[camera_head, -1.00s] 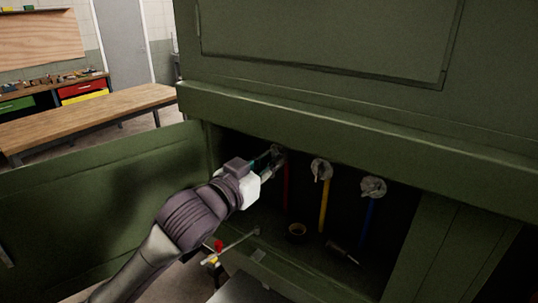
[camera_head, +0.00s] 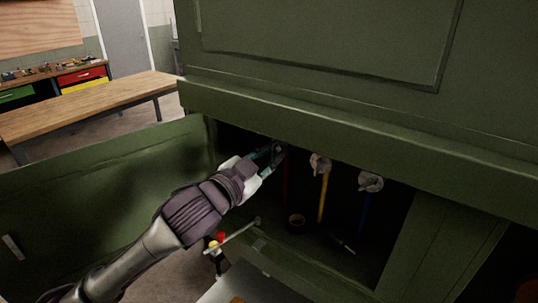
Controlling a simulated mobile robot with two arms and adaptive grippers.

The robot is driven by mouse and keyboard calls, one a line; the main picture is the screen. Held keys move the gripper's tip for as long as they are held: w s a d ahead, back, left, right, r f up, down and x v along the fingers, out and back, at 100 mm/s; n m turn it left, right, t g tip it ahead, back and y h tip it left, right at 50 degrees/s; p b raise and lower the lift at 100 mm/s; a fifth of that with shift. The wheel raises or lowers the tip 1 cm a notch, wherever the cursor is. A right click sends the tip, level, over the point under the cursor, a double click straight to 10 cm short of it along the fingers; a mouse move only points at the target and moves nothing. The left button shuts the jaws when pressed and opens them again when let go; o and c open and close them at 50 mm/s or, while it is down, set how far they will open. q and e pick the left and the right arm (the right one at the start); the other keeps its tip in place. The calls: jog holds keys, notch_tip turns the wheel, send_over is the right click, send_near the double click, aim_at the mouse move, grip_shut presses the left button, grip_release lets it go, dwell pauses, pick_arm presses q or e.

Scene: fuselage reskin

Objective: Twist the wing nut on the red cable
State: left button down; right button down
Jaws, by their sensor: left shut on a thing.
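The red cable (camera_head: 286,186) hangs dark and dim inside the open green compartment, the leftmost of three cables. My left gripper (camera_head: 277,152) reaches in from the left and is at the top of the red cable. It is shut on the wing nut there, which is mostly hidden by the fingers and the shadow. My right gripper does not show.
A yellow cable (camera_head: 323,199) and a blue cable (camera_head: 367,213) hang to the right, each under a grey wing nut. A small round container (camera_head: 296,220) sits on the compartment floor. The green door (camera_head: 90,205) stands open at left. A wooden bench (camera_head: 95,103) is behind it.

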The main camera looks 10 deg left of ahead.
pick_arm(q)
jog(key=shift+f, duration=0.15)
jog(key=c, duration=1.1)
grip_release()
jog(key=v, duration=0.7)
jog(key=shift+s, duration=0.2)
jog(key=shift+a, duration=0.1)
